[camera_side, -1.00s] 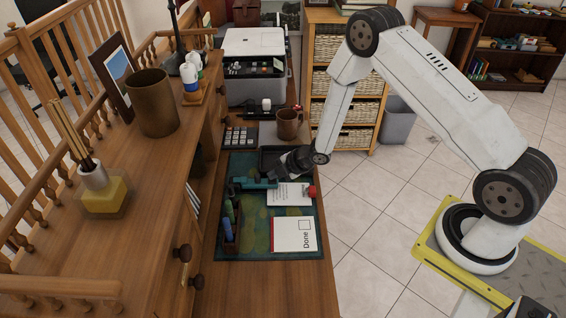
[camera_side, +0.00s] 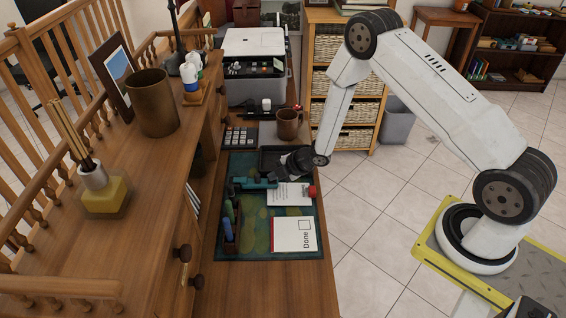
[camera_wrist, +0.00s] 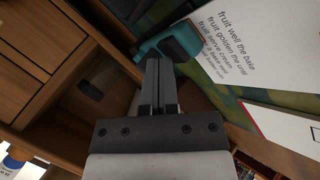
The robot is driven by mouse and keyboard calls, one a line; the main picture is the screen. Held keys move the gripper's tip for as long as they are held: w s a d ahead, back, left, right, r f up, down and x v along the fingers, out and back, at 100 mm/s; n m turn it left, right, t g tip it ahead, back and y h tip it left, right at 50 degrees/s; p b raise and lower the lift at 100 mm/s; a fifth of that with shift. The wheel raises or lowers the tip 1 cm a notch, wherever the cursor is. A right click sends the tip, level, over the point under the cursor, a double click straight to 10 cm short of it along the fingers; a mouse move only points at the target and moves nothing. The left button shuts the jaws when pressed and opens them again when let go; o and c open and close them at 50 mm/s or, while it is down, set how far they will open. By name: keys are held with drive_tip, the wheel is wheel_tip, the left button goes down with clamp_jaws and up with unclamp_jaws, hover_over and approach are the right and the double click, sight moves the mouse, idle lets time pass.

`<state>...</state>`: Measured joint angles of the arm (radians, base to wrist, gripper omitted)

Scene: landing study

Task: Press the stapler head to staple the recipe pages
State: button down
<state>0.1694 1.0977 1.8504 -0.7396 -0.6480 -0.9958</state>
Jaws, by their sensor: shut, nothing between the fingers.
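The teal stapler (camera_side: 257,184) lies on the desk mat at the left edge of the recipe pages (camera_side: 290,194). In the wrist view the stapler (camera_wrist: 172,44) is just beyond my fingertips, and the printed pages (camera_wrist: 240,50) lie to its right. My gripper (camera_side: 285,165) is shut and empty, low over the mat beside the stapler. In the wrist view its fingers (camera_wrist: 158,66) are together and overlap the stapler's near end. I cannot tell whether they touch it.
A white sheet marked Done (camera_side: 293,234) lies in front of the pages. A pen holder (camera_side: 231,238) stands to the left. A dark tray (camera_side: 270,157), a brown mug (camera_side: 288,125) and a calculator (camera_side: 240,137) are behind. A red object (camera_side: 312,191) is at the pages' right edge.

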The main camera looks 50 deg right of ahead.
drive_tip(key=shift+r, duration=0.8)
drive_tip(key=shift+r, duration=0.1)
drive_tip(key=shift+r, duration=2.4)
drive_tip(key=s+d+r+m+g+h, duration=0.2)
drive_tip(key=s+r+m+h, duration=0.2)
drive_tip(key=s+r+m, duration=0.4)
drive_tip(key=s+a+r+m+g, duration=0.1)
drive_tip(key=s+r+m+g, duration=0.1)
drive_tip(key=s+m, duration=0.3)
drive_tip(key=s+a+r+m+g, duration=0.1)
drive_tip(key=s+r+m, duration=0.3)
drive_tip(key=s, duration=0.4)
drive_tip(key=shift+s+a+r+m+g, duration=0.15)
drive_tip(key=shift+s+a+m+g, duration=0.25)
drive_tip(key=shift+a+m, duration=0.25)
